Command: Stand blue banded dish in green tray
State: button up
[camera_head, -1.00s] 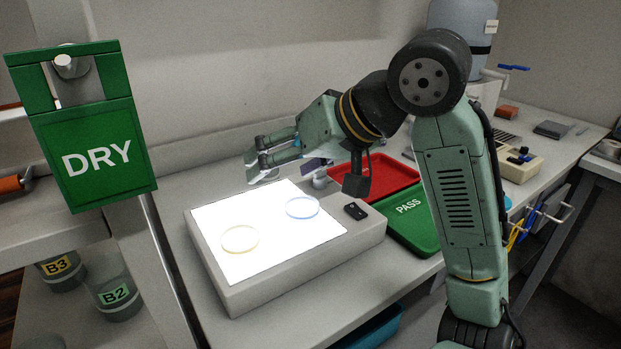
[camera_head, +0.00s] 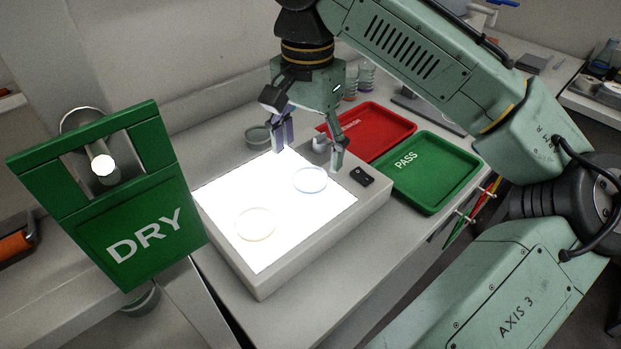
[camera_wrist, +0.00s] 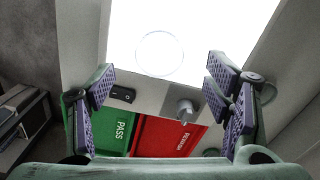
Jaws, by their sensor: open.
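The blue banded dish (camera_head: 310,180) is a clear round dish with a blue rim, lying flat on the lit panel of the light box (camera_head: 256,282). In the wrist view it is a faint bluish ring (camera_wrist: 160,54) beyond my fingertips, between them in the picture. My gripper (camera_head: 309,158) points down over the back edge of the light box, open and empty, apart from the dish; its two fingers also show in the wrist view (camera_wrist: 160,85). The green tray (camera_head: 447,172), marked PASS, lies to the right of the light box and looks empty.
A yellow-rimmed dish (camera_head: 255,224) lies on the lit panel. A red tray (camera_head: 384,124) adjoins the green tray. A black switch (camera_head: 361,176) and a grey knob (camera_head: 320,144) sit on the light box. A green DRY sign (camera_head: 140,240) stands at left front.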

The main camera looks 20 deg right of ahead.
aim_at(310, 177)
jog(key=shift+d+f+p, duration=0.15)
jog(key=shift+f+p, duration=0.55)
jog(key=shift+f, duration=2.15)
jog(key=c, duration=1.3)
